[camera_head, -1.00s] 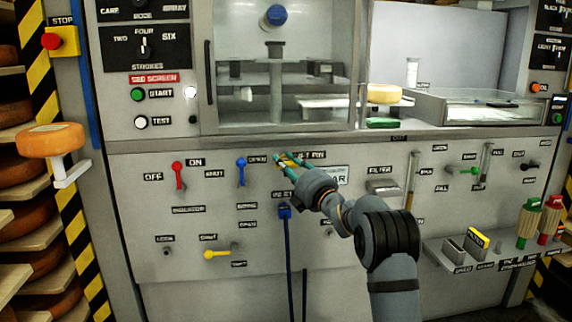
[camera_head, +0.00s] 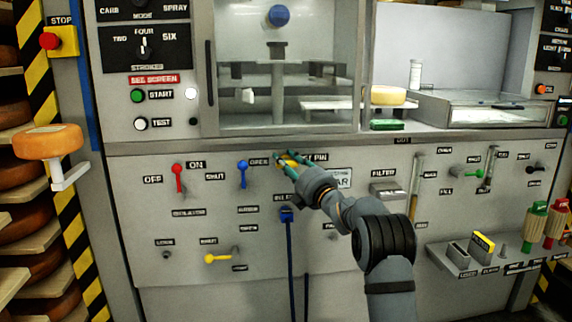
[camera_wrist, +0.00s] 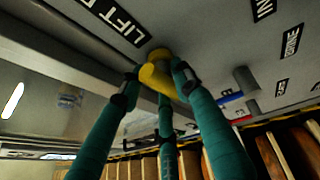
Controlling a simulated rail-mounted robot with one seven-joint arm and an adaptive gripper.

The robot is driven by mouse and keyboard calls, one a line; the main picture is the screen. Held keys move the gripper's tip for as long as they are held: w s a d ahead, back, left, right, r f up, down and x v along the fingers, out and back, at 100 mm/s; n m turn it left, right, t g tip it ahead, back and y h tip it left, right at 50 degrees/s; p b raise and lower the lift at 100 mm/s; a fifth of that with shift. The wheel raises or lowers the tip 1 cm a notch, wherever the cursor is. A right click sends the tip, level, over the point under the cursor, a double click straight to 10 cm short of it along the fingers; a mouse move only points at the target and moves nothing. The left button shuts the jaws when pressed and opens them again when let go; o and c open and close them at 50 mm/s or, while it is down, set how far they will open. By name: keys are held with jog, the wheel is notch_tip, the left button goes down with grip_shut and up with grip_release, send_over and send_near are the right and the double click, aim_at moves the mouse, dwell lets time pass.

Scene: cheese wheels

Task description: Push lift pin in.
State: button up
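The yellow lift pin (camera_head: 291,160) is on the grey machine panel, next to a label partly hidden by my gripper. In the wrist view the pin (camera_wrist: 156,76) sticks out of the panel beside the "LIFT" label. My gripper (camera_head: 285,163) has teal fingers with dark tips, placed around the pin. In the wrist view (camera_wrist: 155,88) the right fingertip overlaps the pin's side, the left one is close to its other side, and a third is beyond. I cannot tell whether they grip it. How far the pin sticks out is hard to judge.
A blue lever (camera_head: 242,174) and a red lever (camera_head: 178,178) are left of my gripper. A blue plug (camera_head: 286,214) with a hanging cable is below it. The cabinet ledge (camera_head: 250,144) runs just above. A cheese wheel (camera_head: 48,141) stands on a bracket at far left.

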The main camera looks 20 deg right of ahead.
jog(key=shift+o, duration=1.2)
jog(key=shift+d, duration=0.15)
jog(key=shift+s, duration=0.15)
jog(key=v, duration=1.1)
jog(key=shift+s, duration=0.4)
jog(key=shift+f, duration=0.1)
jog(key=x, duration=1.2)
jog(key=shift+f, duration=0.1)
jog(key=shift+s, duration=0.15)
jog(key=shift+s+a, duration=0.35)
jog(key=shift+s, duration=0.3)
